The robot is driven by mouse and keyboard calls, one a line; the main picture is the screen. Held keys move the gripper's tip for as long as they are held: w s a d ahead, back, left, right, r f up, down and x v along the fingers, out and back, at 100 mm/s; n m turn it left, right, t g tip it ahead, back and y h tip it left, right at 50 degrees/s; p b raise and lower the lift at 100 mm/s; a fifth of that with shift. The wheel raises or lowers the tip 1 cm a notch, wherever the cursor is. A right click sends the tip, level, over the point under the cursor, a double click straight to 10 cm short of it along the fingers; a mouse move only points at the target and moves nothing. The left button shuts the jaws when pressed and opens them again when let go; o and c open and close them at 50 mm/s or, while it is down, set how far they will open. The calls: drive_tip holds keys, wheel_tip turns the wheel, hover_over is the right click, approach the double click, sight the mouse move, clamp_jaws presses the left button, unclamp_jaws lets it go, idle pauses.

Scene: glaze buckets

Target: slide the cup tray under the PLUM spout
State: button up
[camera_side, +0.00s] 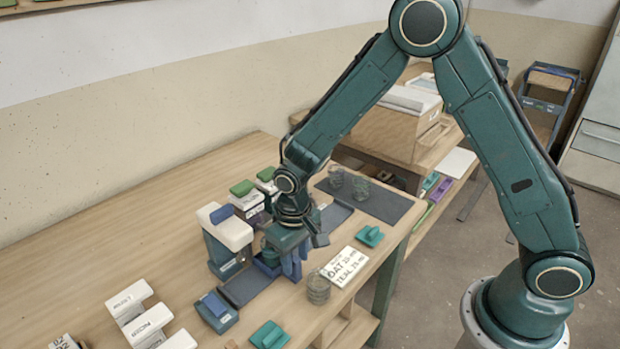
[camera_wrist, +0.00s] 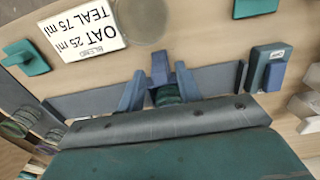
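The cup tray (camera_side: 266,266) is a blue carrier on the dark rail in the side view, largely hidden by my gripper. In the wrist view a blue upright part (camera_wrist: 159,66) stands between my fingers, with a dark green round thing (camera_wrist: 168,95) just behind it. My gripper (camera_side: 291,272) is down at the tray, its fingers (camera_wrist: 160,80) on either side of the blue part. I cannot tell whether they press on it. A white-topped blue dispenser (camera_side: 228,232) stands beside the tray. No PLUM label is readable, so I cannot tell which spout is PLUM.
The dark rail (camera_side: 247,286) runs on both sides of the tray, with a blue block (camera_side: 215,311) at its near end. A card (camera_side: 345,266) reads OAT 25 ml, TEAL 75 ml. A clear cup stack (camera_side: 318,288) and green pieces (camera_side: 269,335) stand along the table's front.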

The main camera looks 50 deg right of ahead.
drive_tip(key=shift+r, duration=3.45)
drive_tip(key=shift+s+d+r, duration=0.15)
drive_tip(key=shift+d+r, duration=0.05)
drive_tip(key=shift+r, duration=0.35)
drive_tip(key=s+d+r+t, duration=0.2)
drive_tip(key=s+d+r, duration=0.2)
drive_tip(key=s+r, duration=0.35)
drive_tip(key=s+d+r+t, duration=0.2)
drive_tip(key=s+d+r, duration=0.35)
drive_tip(key=r, duration=0.35)
drive_tip(key=s+d+r+t, duration=0.1)
drive_tip(key=s, duration=0.7)
drive_tip(key=shift+s+d+r+t, duration=0.2)
drive_tip(key=shift+s+r+t, duration=0.1)
